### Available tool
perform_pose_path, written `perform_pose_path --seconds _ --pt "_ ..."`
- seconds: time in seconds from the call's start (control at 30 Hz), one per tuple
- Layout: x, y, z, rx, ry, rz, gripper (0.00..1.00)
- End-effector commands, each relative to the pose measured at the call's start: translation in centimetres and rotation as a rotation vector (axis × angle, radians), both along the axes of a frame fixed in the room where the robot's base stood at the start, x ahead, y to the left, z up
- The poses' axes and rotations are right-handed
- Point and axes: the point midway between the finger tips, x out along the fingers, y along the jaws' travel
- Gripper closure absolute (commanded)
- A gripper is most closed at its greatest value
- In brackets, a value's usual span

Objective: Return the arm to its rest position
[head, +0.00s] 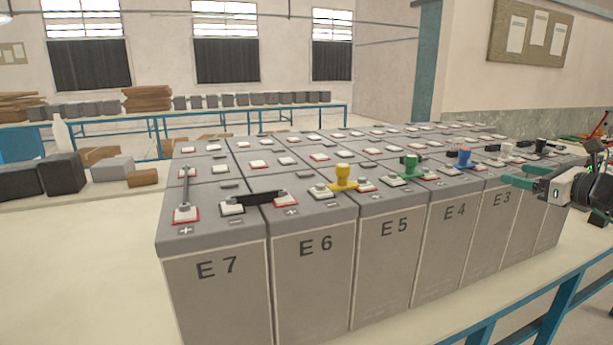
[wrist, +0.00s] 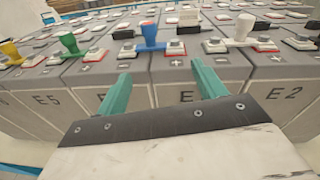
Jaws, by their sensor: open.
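My gripper (head: 522,176) is at the right in the head view, beside the front of the battery row. In the wrist view its two green fingers (wrist: 160,72) are spread apart with nothing between them. The fingers point at the front faces and top edge of the batteries around E3 and E4. Part of my arm is cut off by the right edge of the head view.
Grey batteries, E7 (head: 215,300) to E3 (head: 500,225), stand in rows on a pale bench. Yellow (head: 343,177), green (head: 410,165) and blue (head: 464,158) pieces stand on their tops. A black bar (head: 258,198) lies across E7 and E6. Another blue-legged table (head: 200,115) stands behind.

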Motion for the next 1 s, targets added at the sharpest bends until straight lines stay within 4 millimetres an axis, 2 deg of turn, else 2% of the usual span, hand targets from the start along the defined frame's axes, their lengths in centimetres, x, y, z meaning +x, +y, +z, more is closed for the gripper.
perform_pose_path --seconds 0.23,0.37,0.47,0.57,0.67,0.7,0.73,0.8,0.9,1.0 --pt "-2.4 3.1 -3.2 -0.200 0.057 0.147 0.30" --pt "-4.6 6.3 -4.6 -0.354 0.082 0.285 0.30" --pt "-7.0 9.4 -5.6 -0.497 0.093 0.427 0.30" --pt "-10.4 13.4 -6.7 -0.679 0.093 0.623 0.30" --pt "-15.5 17.7 -8.0 -0.921 0.070 0.896 0.30" --pt "-17.8 19.1 -8.4 -1.024 0.054 1.016 0.30" --pt "-19.5 20.0 -8.8 -1.099 0.041 1.105 0.30" --pt "-23.2 21.4 -9.4 -1.264 0.005 1.299 0.30" --pt "-27.8 22.2 -9.9 -1.480 -0.050 1.549 0.30" --pt "-31.3 22.2 -10.0 -1.675 -0.102 1.749 0.30"
